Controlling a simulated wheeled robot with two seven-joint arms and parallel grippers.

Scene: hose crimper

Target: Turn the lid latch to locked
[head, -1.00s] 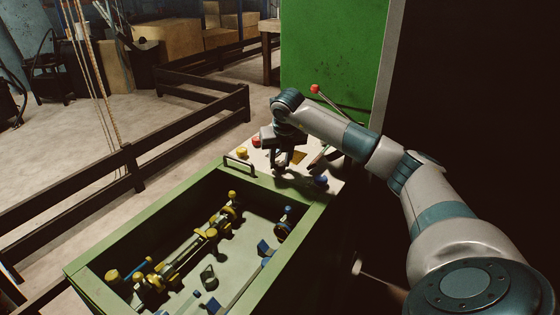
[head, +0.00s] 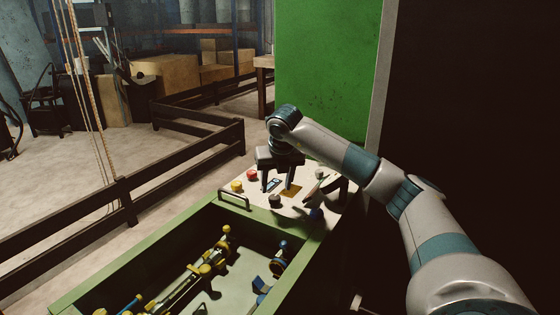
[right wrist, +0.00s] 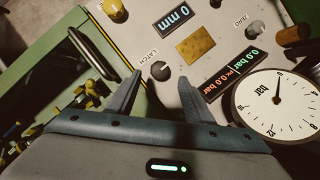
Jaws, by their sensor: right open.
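The latch knob (right wrist: 160,70) is a small dark round knob on the pale control panel (right wrist: 142,28), with the word LATCH beside it. In the head view it appears to be the grey knob (head: 275,201) near the tray's edge. The knob's turned position is too small to read. My left gripper is out of view.
A display (right wrist: 170,19) reads 0 mm. The green-edged tray (head: 188,231) holds yellow and blue fittings. A green panel (head: 325,80) stands behind.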

